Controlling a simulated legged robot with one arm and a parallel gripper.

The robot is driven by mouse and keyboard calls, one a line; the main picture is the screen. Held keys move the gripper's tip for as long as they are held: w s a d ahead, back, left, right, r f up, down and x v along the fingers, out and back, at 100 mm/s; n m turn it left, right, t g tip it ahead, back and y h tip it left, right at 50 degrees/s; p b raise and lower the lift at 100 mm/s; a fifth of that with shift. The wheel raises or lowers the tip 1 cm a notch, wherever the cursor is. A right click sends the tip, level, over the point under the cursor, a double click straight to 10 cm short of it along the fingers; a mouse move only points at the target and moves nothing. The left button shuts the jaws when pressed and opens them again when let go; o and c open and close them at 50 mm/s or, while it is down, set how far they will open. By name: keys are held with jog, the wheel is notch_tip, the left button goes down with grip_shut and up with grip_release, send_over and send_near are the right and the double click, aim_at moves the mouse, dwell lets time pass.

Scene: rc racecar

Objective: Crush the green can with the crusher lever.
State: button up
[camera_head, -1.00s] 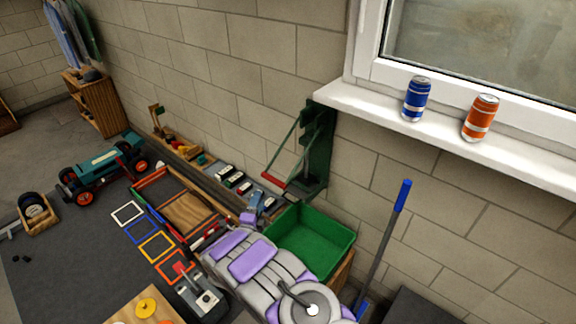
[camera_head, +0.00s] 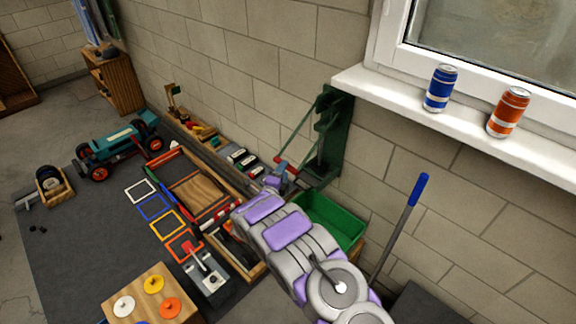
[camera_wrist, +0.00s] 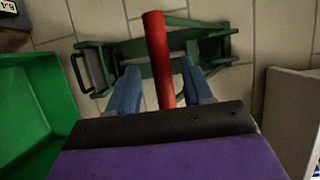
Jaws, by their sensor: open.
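The crusher is a green wall-mounted frame (camera_head: 335,138) below the left end of the windowsill. Its lever has thin green arms and a red bar handle (camera_head: 293,166). My gripper (camera_head: 278,178) is at the handle. In the wrist view, the blue fingers of my gripper (camera_wrist: 159,72) are open, one on each side of the red handle (camera_wrist: 157,45). Whether either finger touches it I cannot tell. The green crusher frame (camera_wrist: 215,48) lies behind the handle there. I cannot make out a green can in either view.
A blue can (camera_head: 440,88) and an orange can (camera_head: 508,112) stand on the white windowsill (camera_head: 400,105). A green bin (camera_head: 335,220) sits below the crusher, beside my arm. A blue-handled pole (camera_head: 400,225) leans at the wall. A wooden tray (camera_head: 200,190) lies left.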

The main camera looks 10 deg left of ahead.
jog(key=x, duration=0.4)
jog(key=shift+a+f+b, duration=0.25)
jog(key=shift+b, duration=0.1)
jog(key=shift+x, duration=0.85)
jog(key=shift+d+r, duration=0.1)
jog(key=shift+r, duration=0.05)
jog(key=shift+c, duration=0.4)
jog(key=shift+s, duration=0.1)
grip_shut()
